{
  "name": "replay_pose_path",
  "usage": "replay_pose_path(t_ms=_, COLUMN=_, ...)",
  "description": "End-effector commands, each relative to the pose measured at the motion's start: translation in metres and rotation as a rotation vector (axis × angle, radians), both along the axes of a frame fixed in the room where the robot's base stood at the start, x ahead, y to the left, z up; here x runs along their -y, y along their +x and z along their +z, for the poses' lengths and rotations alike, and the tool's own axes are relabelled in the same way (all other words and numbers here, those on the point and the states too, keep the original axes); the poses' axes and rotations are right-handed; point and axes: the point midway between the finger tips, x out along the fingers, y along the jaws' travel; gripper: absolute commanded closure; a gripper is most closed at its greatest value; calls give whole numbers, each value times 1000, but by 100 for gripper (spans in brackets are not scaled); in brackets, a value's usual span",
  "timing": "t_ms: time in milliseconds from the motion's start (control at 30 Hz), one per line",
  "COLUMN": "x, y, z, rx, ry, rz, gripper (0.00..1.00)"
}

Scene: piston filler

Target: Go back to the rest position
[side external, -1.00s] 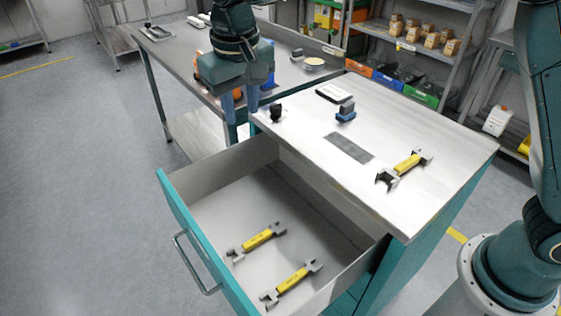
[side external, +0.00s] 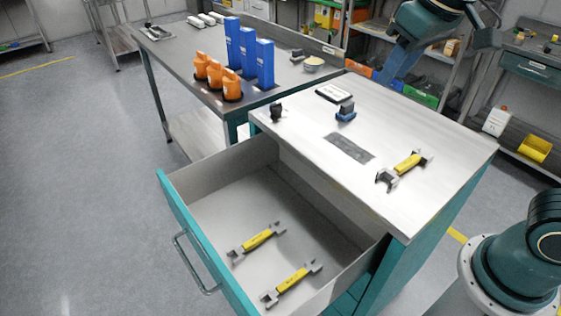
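My gripper (side external: 396,68) is at the top right in the side external view, raised above the far right part of the workbench and clear of it. Its blue fingers overlap from this angle, so I cannot tell how far apart they are. I see nothing held between them. One yellow wrench (side external: 407,165) lies on the light worktop. Two more yellow wrenches lie in the open drawer, one further back (side external: 257,239) and one nearer (side external: 292,284).
The drawer (side external: 172,205) stands pulled out from the teal cabinet. Blue boxes (side external: 247,52) and orange parts (side external: 216,75) stand on the grey table behind. Shelves stand at the back.

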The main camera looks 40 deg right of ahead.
Motion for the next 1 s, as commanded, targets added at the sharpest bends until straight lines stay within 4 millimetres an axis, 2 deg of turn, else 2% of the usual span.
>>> replay_pose_path(t_ms=33, x=7, y=-12, z=-1, rx=15, ry=3, rz=-4, gripper=68)
replay_pose_path(t_ms=200, x=24, y=-48, z=-10, rx=54, ry=8, rz=-5, gripper=68)
replay_pose_path(t_ms=500, x=39, y=-105, z=-36, rx=118, ry=10, rz=-5, gripper=68)
replay_pose_path(t_ms=700, x=42, y=-123, z=-49, rx=142, ry=10, rz=-5, gripper=68)
replay_pose_path(t_ms=1000, x=42, y=-126, z=-52, rx=145, ry=11, rz=-3, gripper=68)
